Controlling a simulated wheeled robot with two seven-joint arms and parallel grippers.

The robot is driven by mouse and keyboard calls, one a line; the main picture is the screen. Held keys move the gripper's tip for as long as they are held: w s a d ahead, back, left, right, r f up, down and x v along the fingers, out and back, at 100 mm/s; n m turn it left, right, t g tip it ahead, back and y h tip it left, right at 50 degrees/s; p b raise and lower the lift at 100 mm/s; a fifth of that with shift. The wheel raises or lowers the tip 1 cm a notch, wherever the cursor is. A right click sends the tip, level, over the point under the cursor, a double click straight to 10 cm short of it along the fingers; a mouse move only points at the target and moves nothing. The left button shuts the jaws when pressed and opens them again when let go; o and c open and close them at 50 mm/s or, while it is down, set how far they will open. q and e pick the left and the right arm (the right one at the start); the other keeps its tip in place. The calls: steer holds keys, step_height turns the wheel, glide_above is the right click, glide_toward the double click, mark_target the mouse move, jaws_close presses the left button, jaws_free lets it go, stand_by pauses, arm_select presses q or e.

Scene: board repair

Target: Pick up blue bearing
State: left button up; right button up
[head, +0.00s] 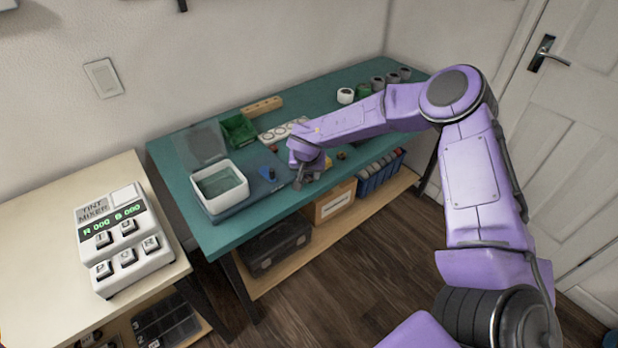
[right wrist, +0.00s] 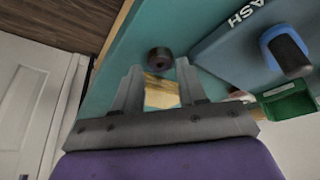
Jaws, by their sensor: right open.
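A small blue piece with a dark cylindrical part (right wrist: 287,52) rests on the blue-grey wash pad (right wrist: 228,45) at the right of the right wrist view; it also shows as a small blue shape in the head view (head: 268,172). I cannot tell for sure that it is the blue bearing. A dark round piece with a centre hole (right wrist: 158,59) sits on the teal bench just beyond my fingertips. My right gripper (head: 301,182) is open and empty over the bench's front part; its two fingers stand apart in the right wrist view (right wrist: 158,75). My left gripper is not in view.
A white tub (head: 219,205) stands left of my right gripper. A green bin (head: 238,130), a wooden block (head: 262,106) and a pale holder with round holes (head: 282,130) are behind. Several small jars line the back right. A tint mixer (head: 124,240) is on the left table.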

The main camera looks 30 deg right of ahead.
steer(key=shift+x, duration=0.85)
steer(key=shift+r, duration=0.1)
steer(key=shift+c, duration=0.3)
steer(key=c, duration=0.6)
steer(key=shift+c, duration=0.2)
steer(key=shift+r, duration=0.1)
